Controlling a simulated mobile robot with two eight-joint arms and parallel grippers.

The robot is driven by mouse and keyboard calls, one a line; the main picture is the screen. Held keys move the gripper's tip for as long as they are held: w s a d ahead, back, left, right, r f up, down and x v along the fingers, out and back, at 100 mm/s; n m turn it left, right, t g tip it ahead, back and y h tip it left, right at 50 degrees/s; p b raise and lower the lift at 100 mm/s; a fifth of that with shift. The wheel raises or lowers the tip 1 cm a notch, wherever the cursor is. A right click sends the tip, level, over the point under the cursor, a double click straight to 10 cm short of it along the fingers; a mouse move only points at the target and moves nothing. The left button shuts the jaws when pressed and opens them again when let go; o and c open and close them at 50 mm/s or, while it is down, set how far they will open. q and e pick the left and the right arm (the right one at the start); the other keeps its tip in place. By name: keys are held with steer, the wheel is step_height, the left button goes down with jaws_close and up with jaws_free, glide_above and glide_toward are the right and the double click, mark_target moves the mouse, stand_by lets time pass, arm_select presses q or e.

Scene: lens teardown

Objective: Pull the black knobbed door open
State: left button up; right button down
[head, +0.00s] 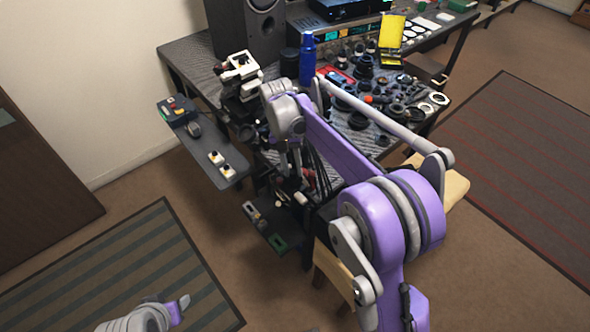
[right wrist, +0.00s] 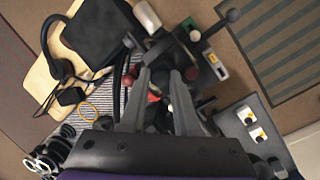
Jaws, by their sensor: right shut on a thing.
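In the head view my right gripper (head: 290,174) reaches down at the front edge of the cluttered workbench. In the right wrist view its two fingers (right wrist: 161,76) stand a little apart with a dark part (right wrist: 160,72) between their tips, which I take for the knob of the black door. The door panel itself is hard to make out among dark parts, and my arm hides some of it. How far it stands open cannot be told. Part of my left arm, with what looks like its gripper (head: 181,303), shows at the bottom of the head view.
A dark side shelf (head: 205,172) with small switch boxes is left of the bench. A lower shelf (head: 262,222) holds a green-marked piece. A blue bottle (head: 307,62) and several lens parts stand on the bench. A tan chair (head: 452,186) is beside it.

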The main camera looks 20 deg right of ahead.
arm_select(q)
steer(key=shift+w+r+p, duration=0.15)
steer(key=shift+r+p, duration=0.45)
steer(key=shift+r, duration=0.15)
arm_select(e)
steer(key=shift+w+a+r+g+h, duration=0.2)
steer(key=shift+w+g+h, duration=0.15)
steer(key=shift+w+g, duration=0.45)
steer(key=shift+w+a+r+g+h, duration=0.1)
steer(key=shift+w+a+g+h, duration=0.2)
steer(key=shift+g, duration=0.9)
steer(key=shift+d, duration=0.1)
steer(key=c, duration=0.6)
jaws_free()
steer(key=shift+r, duration=0.1)
